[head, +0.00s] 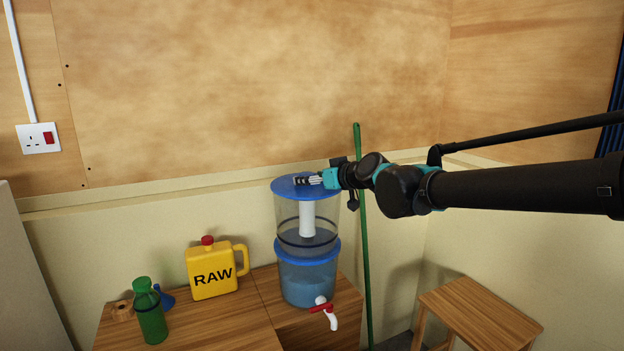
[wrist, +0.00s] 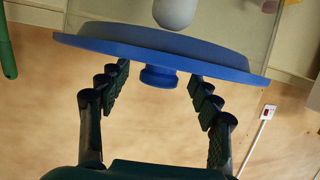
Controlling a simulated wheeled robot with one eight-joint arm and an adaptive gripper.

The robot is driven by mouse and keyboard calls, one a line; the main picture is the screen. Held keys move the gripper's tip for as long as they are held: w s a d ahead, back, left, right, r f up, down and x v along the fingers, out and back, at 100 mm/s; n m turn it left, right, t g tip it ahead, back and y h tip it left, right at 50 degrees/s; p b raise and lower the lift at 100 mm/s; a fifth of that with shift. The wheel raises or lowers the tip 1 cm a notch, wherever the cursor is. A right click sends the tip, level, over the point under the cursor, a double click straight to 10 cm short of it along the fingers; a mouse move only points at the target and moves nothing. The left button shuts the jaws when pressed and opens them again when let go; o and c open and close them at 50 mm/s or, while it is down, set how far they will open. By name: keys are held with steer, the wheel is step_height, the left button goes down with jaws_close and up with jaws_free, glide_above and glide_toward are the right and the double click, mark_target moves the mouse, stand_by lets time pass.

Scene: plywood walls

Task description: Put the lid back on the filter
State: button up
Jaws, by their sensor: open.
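The filter (head: 307,240) is a clear two-part container with blue bands and a white inner cartridge, standing upright on the wooden cabinet. Its blue lid (head: 290,188) lies across the top of the upper chamber and looks level in the head view. In the wrist view, which is upside down, the lid (wrist: 225,62) sits against the clear chamber, with its knob (wrist: 160,77) pointing toward my gripper. My gripper (head: 300,181) is open at the lid. Its fingers (wrist: 158,83) stand apart on both sides of the knob, with visible gaps.
A yellow RAW jug (head: 212,273), a green bottle (head: 150,313) and a blue funnel (head: 166,298) stand left of the filter. The filter's red-handled tap (head: 324,309) sticks out in front. A green pole (head: 362,240) stands close behind right, near a wooden stool (head: 480,305).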

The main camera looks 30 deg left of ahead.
steer(key=v, duration=1.2)
steer(key=w+d+f+m+h, duration=0.2)
steer(key=d+f+m+h, duration=0.45)
steer(key=d+f, duration=1.7)
steer(key=s+d+f+m+h, duration=0.2)
steer(key=s+d+f, duration=0.2)
steer(key=d, duration=0.3)
steer(key=s+d+f+m+g+h, duration=0.1)
steer(key=s+d+f, duration=0.3)
steer(key=d, duration=0.4)
steer(key=s+d+f+m+g+h, duration=0.1)
steer(key=s+d+f+m+h, duration=0.2)
steer(key=d+f, duration=0.3)
steer(key=shift+s+d+f, duration=0.15)
steer(key=shift+s+d, duration=0.6)
steer(key=shift+d, duration=0.5)
steer(key=shift+h, duration=0.25)
